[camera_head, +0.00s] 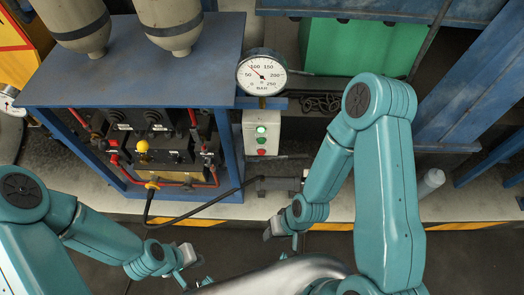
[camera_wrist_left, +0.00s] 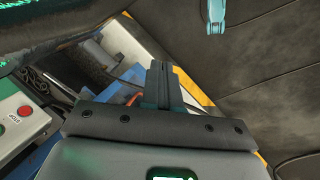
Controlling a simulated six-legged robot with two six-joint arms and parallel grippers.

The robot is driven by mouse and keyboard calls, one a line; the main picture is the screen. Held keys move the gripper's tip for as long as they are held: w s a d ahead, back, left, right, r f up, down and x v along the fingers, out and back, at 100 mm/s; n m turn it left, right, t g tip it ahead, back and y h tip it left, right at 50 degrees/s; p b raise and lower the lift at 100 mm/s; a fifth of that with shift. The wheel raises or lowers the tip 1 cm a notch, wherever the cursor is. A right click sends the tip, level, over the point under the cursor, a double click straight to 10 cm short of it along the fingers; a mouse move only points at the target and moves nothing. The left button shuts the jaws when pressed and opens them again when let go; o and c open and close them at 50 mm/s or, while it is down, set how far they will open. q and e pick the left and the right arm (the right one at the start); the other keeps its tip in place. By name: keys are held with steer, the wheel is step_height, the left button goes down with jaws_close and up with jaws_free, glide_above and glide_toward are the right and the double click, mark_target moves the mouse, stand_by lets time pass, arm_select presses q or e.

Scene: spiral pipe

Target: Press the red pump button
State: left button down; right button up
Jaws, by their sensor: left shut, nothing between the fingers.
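A pale control box (camera_head: 276,133) stands right of the blue frame, under the pressure gauge. Its red button (camera_head: 261,152) is the lowest on its face, with green buttons above it. In the left wrist view a red button (camera_wrist_left: 24,110) shows on a pale box at the left edge. My left gripper (camera_head: 186,262) is low in the head view, left of centre and well apart from the box. Its fingers (camera_wrist_left: 162,80) are shut and empty. My right gripper (camera_head: 284,228) is below the box, apart from it; its finger gap is unclear.
A round pressure gauge (camera_head: 262,73) sits above the box. The blue frame (camera_head: 225,160) at left holds a panel with hoses and a yellow knob. A black cable (camera_head: 205,204) hangs in front of the ledge. A green crate (camera_head: 350,48) stands at the back.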

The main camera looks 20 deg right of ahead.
mark_target(261, 153)
arm_select(q)
steer(key=w+d+f+m+t+h+b, duration=0.1)
steer(key=w+d+f+m+t+b, duration=0.2)
steer(key=w+b, duration=0.5)
steer(key=w+d+f+t+h+b, duration=0.25)
steer(key=w+d+b, duration=0.35)
steer(key=b, duration=0.4)
steer(key=d+r+m+h+b, duration=0.2)
steer(key=d+r+m+b, duration=0.1)
steer(key=d+b, duration=0.4)
steer(key=d+r+m+h+b, duration=0.3)
steer(key=d+r+b, duration=0.1)
steer(key=d+b, duration=0.2)
steer(key=shift+w+d+b, duration=0.3)
steer(key=shift+d+b, duration=0.05)
steer(key=shift+b, duration=0.1)
steer(key=shift+t+h, duration=0.25)
steer(key=w+d+p, duration=0.3)
steer(key=w+p, duration=0.1)
steer(key=w, duration=0.4)
steer(key=shift+w, duration=0.2)
